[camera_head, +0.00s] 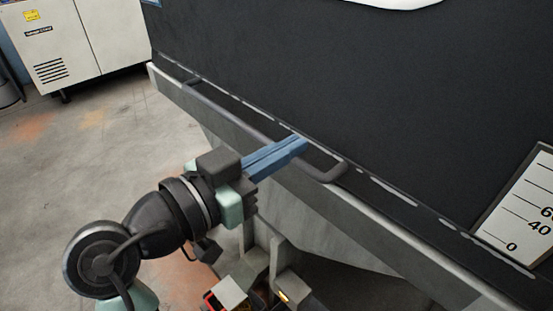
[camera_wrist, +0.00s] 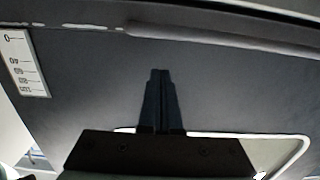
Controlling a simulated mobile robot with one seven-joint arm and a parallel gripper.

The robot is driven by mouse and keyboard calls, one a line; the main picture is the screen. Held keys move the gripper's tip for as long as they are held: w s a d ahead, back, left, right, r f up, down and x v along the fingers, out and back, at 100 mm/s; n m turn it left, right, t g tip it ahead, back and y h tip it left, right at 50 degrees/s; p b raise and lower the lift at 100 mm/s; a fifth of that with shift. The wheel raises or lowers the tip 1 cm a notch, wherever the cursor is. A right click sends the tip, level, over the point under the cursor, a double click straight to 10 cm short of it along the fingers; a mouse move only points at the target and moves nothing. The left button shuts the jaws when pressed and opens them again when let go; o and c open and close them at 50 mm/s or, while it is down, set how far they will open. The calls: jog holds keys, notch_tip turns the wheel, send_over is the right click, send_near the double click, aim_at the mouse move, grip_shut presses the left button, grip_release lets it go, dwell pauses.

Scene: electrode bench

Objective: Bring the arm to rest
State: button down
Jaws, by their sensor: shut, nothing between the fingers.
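My gripper (camera_head: 303,144) has blue fingers that are shut together with nothing between them. In the head view it reaches from the lower left toward the bench's front edge, and its tips overlap the grey rail in the picture. Whether they touch the rail cannot be told. In the wrist view my gripper (camera_wrist: 160,72) shows as a dark shape with its fingers together, in front of the dark bench top.
A dark bench top (camera_head: 300,60) fills the upper right. A bent grey rail (camera_head: 235,112) runs along its front edge. A white scale plate (camera_head: 525,205) lies at the right. A white cabinet (camera_head: 80,45) stands at the back left. Bare floor (camera_head: 90,130) is at the left.

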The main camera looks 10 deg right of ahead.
jog(key=f+v, duration=0.1)
jog(key=v, duration=0.9)
jog(key=w+d+r+n+t+y, duration=0.1)
jog(key=w+r+n+t+y, duration=0.3)
jog(key=r, duration=0.3)
jog(key=w+r+n+t+y, duration=0.3)
jog(key=w+r+t+y, duration=0.15)
jog(key=r, duration=0.35)
jog(key=s+d+r+n+t+y+p, duration=0.1)
jog(key=s+r+n+t+y, duration=0.25)
jog(key=r, duration=0.55)
jog(key=s+r+t+y+p, duration=0.1)
jog(key=s+r+t+y, duration=0.1)
jog(key=s+r+t, duration=0.45)
notch_tip(320, 180, up, 26)
jog(key=g+p, duration=0.1)
jog(key=p, duration=2.3)
jog(key=shift+s+f, duration=0.15)
jog(key=shift+f, duration=0.05)
